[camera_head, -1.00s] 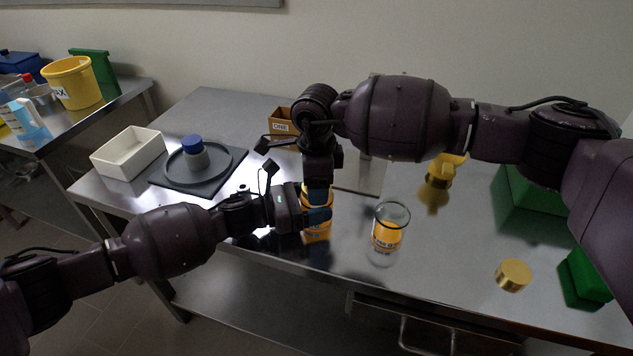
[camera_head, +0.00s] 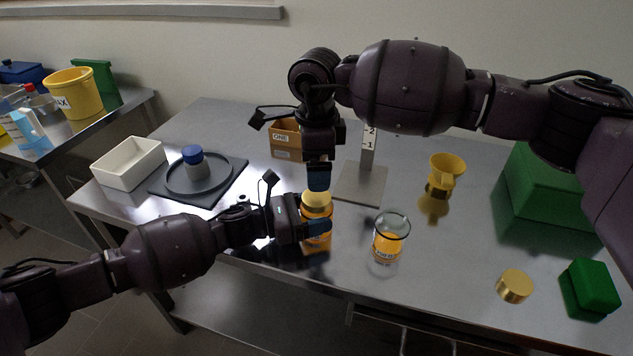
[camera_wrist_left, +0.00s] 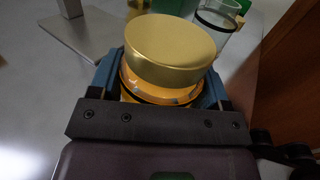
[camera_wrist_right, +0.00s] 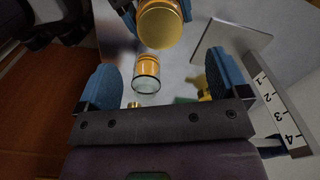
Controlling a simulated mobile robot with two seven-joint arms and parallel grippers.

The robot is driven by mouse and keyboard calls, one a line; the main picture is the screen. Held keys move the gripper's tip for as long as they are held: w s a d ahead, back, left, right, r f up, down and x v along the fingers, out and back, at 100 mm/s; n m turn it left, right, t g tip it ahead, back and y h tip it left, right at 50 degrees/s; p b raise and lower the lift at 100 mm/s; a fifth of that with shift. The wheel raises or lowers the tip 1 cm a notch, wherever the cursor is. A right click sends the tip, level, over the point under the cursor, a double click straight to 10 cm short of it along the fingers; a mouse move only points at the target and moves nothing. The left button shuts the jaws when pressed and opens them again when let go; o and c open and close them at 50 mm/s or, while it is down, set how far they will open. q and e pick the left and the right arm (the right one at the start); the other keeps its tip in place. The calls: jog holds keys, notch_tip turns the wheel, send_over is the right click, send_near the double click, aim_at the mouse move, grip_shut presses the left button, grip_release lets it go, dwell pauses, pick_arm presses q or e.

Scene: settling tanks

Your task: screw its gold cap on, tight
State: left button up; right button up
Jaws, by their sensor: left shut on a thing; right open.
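An orange jar (camera_head: 317,228) stands near the table's front edge with a gold cap (camera_head: 316,200) on its mouth. The cap also shows in the left wrist view (camera_wrist_left: 170,48), above the orange jar (camera_wrist_left: 158,92); I cannot tell how tight it is. My left gripper (camera_head: 316,233) is shut around the jar's body, below the cap. My right gripper (camera_head: 319,180) is open and empty just above the cap. In the right wrist view the cap (camera_wrist_right: 160,24) lies off to one side of the open fingers (camera_wrist_right: 158,82).
An open glass jar (camera_head: 389,238) with orange content stands right of the held jar. A second gold cap (camera_head: 514,286) lies by a green block (camera_head: 589,290). A scale stand (camera_head: 362,183), yellow funnel-like cup (camera_head: 446,168) and cardboard box (camera_head: 285,134) are behind.

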jog(key=shift+r, duration=2.15)
pick_arm(q)
jog(key=o, duration=1.8)
jog(key=shift+v, duration=5.45)
pick_arm(e)
jog(key=shift+f, duration=0.1)
